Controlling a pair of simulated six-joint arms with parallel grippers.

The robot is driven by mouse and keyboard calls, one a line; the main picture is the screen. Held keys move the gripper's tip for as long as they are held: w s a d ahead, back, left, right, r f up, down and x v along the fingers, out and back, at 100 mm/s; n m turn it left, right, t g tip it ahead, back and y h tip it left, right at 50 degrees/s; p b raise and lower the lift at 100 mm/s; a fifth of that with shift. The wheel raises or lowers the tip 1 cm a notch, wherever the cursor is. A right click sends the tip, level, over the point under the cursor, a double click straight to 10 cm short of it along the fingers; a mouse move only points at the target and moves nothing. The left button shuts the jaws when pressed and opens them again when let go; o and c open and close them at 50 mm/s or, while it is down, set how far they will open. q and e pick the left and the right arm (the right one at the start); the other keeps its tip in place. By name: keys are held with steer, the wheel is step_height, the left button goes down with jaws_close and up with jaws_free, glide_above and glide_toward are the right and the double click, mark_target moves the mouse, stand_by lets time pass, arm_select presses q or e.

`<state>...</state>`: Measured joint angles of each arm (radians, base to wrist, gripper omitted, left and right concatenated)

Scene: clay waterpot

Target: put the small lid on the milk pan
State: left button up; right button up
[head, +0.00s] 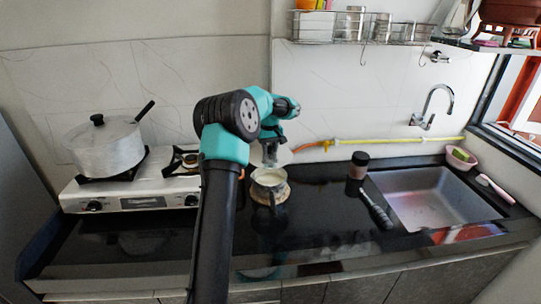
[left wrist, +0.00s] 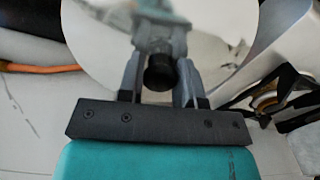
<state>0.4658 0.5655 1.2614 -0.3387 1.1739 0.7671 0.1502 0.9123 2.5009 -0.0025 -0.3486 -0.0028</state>
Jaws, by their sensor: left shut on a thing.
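The small lid is a shiny pale metal disc (left wrist: 100,40) with a black knob (left wrist: 160,72), close in the left wrist view. My left gripper (left wrist: 159,82) is shut on that knob, one finger on each side. In the head view the left gripper (head: 270,162) points down above a small pan, and the lid (head: 285,156) shows partly behind the fingers, looking tilted. The small pan (head: 269,180), apparently the milk pan, stands on the dark counter with a pale inside and a dark handle toward the front. The lid appears above and behind it; exact contact cannot be told.
A big lidded pot (head: 105,148) stands on the left burner of the stove (head: 140,192). An orange-yellow hose (head: 350,142) runs along the wall.

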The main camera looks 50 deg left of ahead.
stand_by(0.4)
arm_select(q)
step_height(320, 180, down, 9)
steer(key=shift+r, duration=0.2)
stand_by(0.7)
steer(key=shift+f, duration=0.75)
jaws_close()
stand_by(0.6)
steer(key=o, duration=1.1)
jaws_free()
steer(key=shift+s+d+f, duration=0.1)
step_height(320, 180, up, 18)
glide_above(270, 146)
steer(key=shift+s+d, duration=0.1)
steer(key=shift+s, duration=0.05)
